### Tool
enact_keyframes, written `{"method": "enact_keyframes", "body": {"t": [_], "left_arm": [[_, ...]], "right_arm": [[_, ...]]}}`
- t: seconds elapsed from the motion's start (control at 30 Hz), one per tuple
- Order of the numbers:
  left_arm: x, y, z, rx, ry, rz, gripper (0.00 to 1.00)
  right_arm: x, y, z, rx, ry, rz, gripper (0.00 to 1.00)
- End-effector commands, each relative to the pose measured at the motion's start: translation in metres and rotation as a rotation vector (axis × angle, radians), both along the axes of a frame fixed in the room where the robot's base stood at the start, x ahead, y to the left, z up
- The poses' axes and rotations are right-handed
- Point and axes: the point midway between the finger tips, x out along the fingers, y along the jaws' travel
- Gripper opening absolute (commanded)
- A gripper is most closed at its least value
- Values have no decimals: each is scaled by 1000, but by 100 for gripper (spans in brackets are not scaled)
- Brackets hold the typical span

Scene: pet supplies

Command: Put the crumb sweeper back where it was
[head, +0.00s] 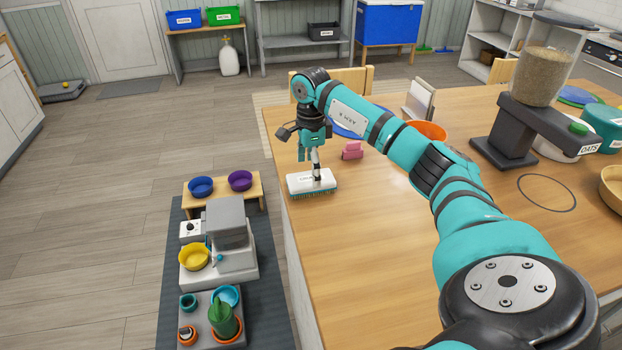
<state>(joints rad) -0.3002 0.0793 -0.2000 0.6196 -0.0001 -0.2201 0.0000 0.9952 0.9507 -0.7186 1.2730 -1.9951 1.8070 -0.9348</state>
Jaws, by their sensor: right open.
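The crumb sweeper (301,184) is a white, labelled head with teal bristles and an upright handle. It rests on the wooden table (370,260) near its left edge. My right gripper (315,157) points down at the top of the sweeper's handle. Its jaws are open, with the handle top at or between the fingers; I cannot tell whether they touch. My left gripper is not in view.
A pink object (352,150) lies just right of the sweeper. A blue plate, an orange bowl (428,131) and an oats dispenser (540,80) stand farther right. A drawn dark ring (547,192) marks the tabletop. Bowls and a feeder (228,225) stand on the floor mat.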

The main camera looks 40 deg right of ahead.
Motion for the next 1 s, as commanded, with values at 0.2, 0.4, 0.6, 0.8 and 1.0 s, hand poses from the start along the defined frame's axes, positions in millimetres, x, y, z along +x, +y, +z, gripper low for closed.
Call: {"method": "enact_keyframes", "body": {"t": [0.2, 0.4, 0.6, 0.8, 1.0], "left_arm": [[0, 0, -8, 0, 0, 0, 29], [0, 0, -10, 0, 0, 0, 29], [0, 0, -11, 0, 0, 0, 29], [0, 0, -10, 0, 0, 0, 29], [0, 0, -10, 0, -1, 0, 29]], "right_arm": [[1, 0, 48, 1, -5, 1, 88], [1, 0, 75, 0, -1, 0, 88], [0, 0, 82, 0, 1, 1, 88], [0, 0, 82, 0, 1, 1, 88], [0, 0, 82, 0, 0, 1, 88]]}}
